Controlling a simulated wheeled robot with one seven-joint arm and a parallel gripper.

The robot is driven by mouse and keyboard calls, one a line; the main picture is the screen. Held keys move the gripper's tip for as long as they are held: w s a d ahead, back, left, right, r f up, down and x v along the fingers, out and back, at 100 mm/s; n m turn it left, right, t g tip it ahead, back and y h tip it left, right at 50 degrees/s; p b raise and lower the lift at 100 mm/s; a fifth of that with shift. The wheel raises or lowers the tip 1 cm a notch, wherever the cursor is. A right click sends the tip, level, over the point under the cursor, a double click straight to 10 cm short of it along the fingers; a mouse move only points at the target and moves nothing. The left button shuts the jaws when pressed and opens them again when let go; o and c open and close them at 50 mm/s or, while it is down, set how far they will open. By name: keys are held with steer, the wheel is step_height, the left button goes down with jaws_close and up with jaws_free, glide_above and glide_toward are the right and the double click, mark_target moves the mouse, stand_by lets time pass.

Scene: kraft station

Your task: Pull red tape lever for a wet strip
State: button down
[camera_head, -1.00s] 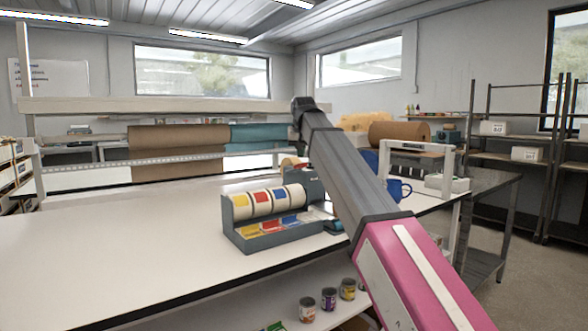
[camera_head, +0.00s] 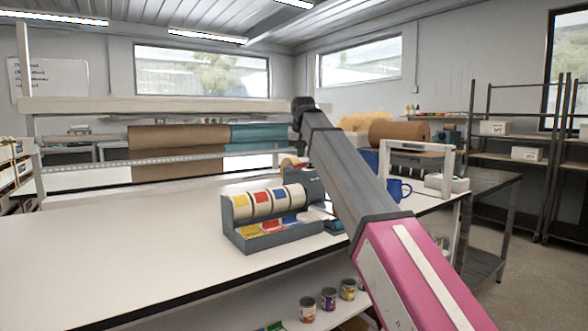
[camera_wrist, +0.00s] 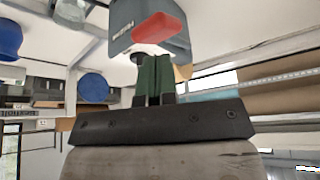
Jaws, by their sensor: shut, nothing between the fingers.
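The red tape lever (camera_wrist: 157,27) shows at the top of the wrist view, on the grey tape dispenser (camera_wrist: 122,17). The dispenser also shows in the head view (camera_head: 312,185), partly behind my arm and the label rolls; its lever cannot be made out there. My gripper (camera_wrist: 153,58) is shut and empty. Its dark green fingers point toward the dispenser, just below the lever in the wrist picture. Whether the fingertips touch the lever or dispenser cannot be told. In the head view the gripper is hidden behind my arm.
A grey holder (camera_head: 272,240) with yellow, red and blue label rolls stands in front of the dispenser on the white table (camera_head: 110,250). A blue mug (camera_head: 396,190) is to the right of my arm. Brown and teal paper rolls (camera_head: 178,140) hang behind. The table's left side is clear.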

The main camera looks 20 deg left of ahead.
mark_target(300, 164)
steer(key=shift+f, duration=4.75)
steer(key=shift+r, duration=6.05)
